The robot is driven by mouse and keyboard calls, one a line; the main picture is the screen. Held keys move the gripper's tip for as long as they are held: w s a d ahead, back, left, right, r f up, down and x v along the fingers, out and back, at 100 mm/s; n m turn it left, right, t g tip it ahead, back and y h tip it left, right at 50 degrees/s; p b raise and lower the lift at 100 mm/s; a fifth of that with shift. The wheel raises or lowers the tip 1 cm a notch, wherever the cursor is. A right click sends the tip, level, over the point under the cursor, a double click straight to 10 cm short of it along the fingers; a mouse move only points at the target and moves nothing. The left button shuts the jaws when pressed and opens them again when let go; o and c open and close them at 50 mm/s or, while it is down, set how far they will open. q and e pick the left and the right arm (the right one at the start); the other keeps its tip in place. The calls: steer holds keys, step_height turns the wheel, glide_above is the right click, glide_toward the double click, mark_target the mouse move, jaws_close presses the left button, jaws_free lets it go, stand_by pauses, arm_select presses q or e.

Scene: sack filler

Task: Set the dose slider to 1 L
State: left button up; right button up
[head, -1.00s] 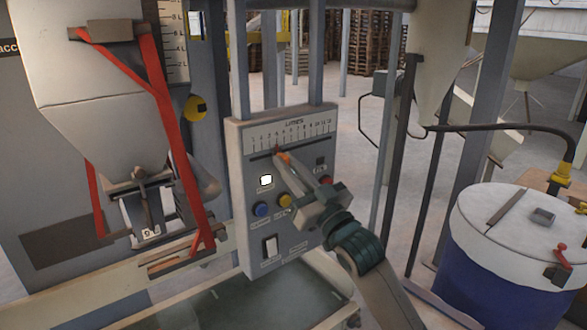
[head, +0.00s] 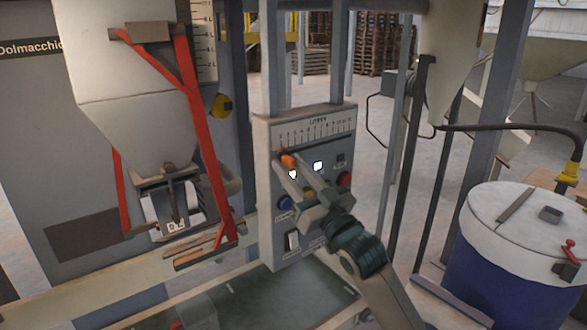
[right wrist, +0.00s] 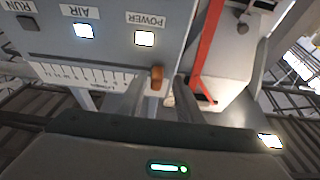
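The dose slider has an orange knob (head: 288,160) on the grey control panel (head: 262,195), under the white litre scale (head: 316,134). The knob stands at the low-number end of the scale, near the first mark; the exact reading is too small to tell. My right gripper (head: 298,170) is at the panel, with its fingers around the knob. In the right wrist view the knob (right wrist: 156,78) lies between the two fingertips (right wrist: 160,92), with a small gap at each side, so the gripper looks open. My left gripper is not in view.
A hopper with red straps (head: 205,130) is left of the panel. A blue drum (head: 490,255) stands at right.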

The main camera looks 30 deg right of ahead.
steer(key=shift+a, duration=0.1)
steer(key=shift+s+d+f+b, duration=0.2)
steer(key=shift+s+f+b, duration=0.1)
steer(key=shift+s, duration=0.1)
steer(key=a+v, duration=0.1)
steer(key=v, duration=1.5)
steer(key=shift+s+d+r, duration=0.25)
steer(key=shift+s+d, duration=0.05)
steer(key=shift+s, duration=0.05)
stand_by(0.4)
